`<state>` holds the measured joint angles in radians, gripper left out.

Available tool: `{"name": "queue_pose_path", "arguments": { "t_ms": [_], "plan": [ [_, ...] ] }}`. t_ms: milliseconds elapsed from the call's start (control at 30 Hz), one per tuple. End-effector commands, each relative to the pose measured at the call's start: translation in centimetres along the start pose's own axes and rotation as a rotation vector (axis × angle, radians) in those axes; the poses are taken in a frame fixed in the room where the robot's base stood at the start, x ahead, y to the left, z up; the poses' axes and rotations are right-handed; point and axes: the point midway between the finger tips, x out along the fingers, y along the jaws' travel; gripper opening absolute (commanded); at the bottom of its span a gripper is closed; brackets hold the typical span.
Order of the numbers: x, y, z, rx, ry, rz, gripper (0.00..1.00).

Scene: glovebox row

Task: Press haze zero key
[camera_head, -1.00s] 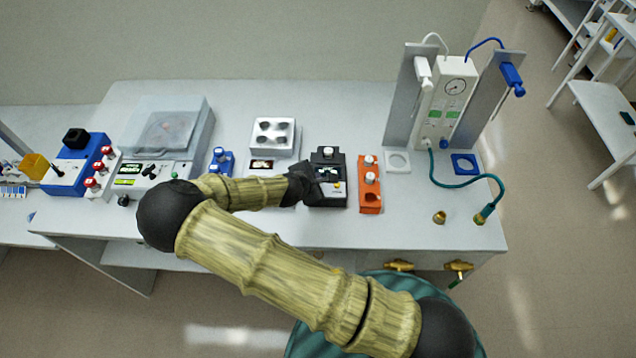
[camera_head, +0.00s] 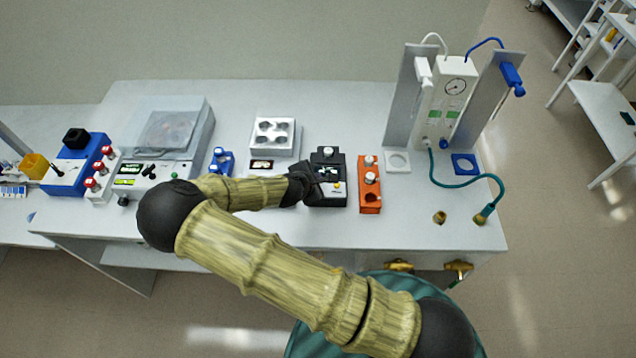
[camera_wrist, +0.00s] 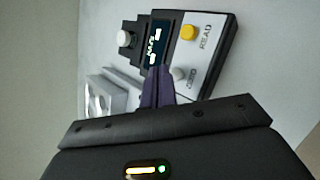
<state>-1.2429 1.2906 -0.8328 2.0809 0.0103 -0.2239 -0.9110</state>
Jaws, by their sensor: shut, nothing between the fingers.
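The haze meter (camera_head: 329,160) is a black instrument with a light key panel, on the bench just right of my gripper (camera_head: 313,184). In the wrist view the meter (camera_wrist: 225,50) shows a lit display, a yellow key (camera_wrist: 188,32) marked READ and a whitish key (camera_wrist: 179,74) whose label appears to read ZERO. My gripper (camera_wrist: 158,76) is shut and empty. Its dark fingertips are beside the whitish key, over the lower edge of the display. I cannot tell whether they touch the meter. In the head view my gripper hides part of the panel.
An orange holder (camera_head: 369,190) with white-topped vials stands right of the meter. A silver block with round wells (camera_head: 274,135) is behind left. A white instrument (camera_head: 150,172) and a blue one (camera_head: 75,165) stand further left. A gas panel with a teal hose (camera_head: 465,186) is at right.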

Motion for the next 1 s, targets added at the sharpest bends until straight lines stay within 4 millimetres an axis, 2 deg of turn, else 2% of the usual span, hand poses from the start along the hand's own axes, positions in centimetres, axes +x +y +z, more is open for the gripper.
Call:
{"name": "queue_pose_path", "arguments": {
  "t_ms": [1000],
  "plan": [
    [0.71, -0.54, -0.52, 0.0, 0.0, 0.0, 0.0]
  ]
}}
